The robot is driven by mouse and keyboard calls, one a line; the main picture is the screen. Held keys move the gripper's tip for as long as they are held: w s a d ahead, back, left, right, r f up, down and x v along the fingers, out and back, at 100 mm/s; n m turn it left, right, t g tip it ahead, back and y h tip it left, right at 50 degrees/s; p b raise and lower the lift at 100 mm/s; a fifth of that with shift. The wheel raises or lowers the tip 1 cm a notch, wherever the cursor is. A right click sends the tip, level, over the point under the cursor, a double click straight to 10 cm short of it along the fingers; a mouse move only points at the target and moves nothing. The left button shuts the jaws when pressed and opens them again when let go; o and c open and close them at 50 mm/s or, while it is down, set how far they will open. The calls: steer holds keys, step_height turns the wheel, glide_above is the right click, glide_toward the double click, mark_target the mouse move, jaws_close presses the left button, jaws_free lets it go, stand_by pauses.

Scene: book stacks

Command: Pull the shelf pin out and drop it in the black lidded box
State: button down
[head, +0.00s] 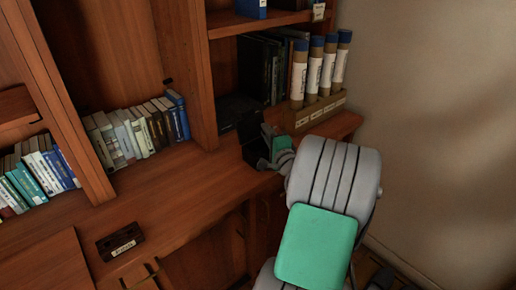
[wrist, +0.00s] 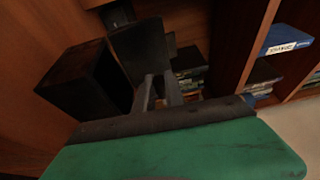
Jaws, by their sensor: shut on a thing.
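The black lidded box (head: 256,155) stands on the desk just left of my gripper. Its lid (head: 250,126) is raised. In the wrist view the dark box (wrist: 80,88) is at left and the tilted lid (wrist: 138,48) is beside it, at my fingertips. My gripper (head: 266,160) also shows in the wrist view (wrist: 158,82). Its fingers close on what looks like the lid's edge; the exact contact is dark. A small dark peg-like thing (head: 168,82) shows near the wooden upright; I cannot tell surely whether it is the shelf pin.
Cardboard tubes with blue caps (head: 314,72) stand in a holder (head: 316,113) behind my gripper. Books (head: 138,130) fill the shelf at left. A wall (head: 430,130) closes the right.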

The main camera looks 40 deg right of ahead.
steer(key=c, duration=1.3)
jaws_free()
steer(key=b+v, duration=0.1)
steer(key=v, duration=0.6)
steer(key=shift+s+a, duration=0.2)
steer(key=shift+s, duration=0.15)
steer(key=shift+a, duration=0.1)
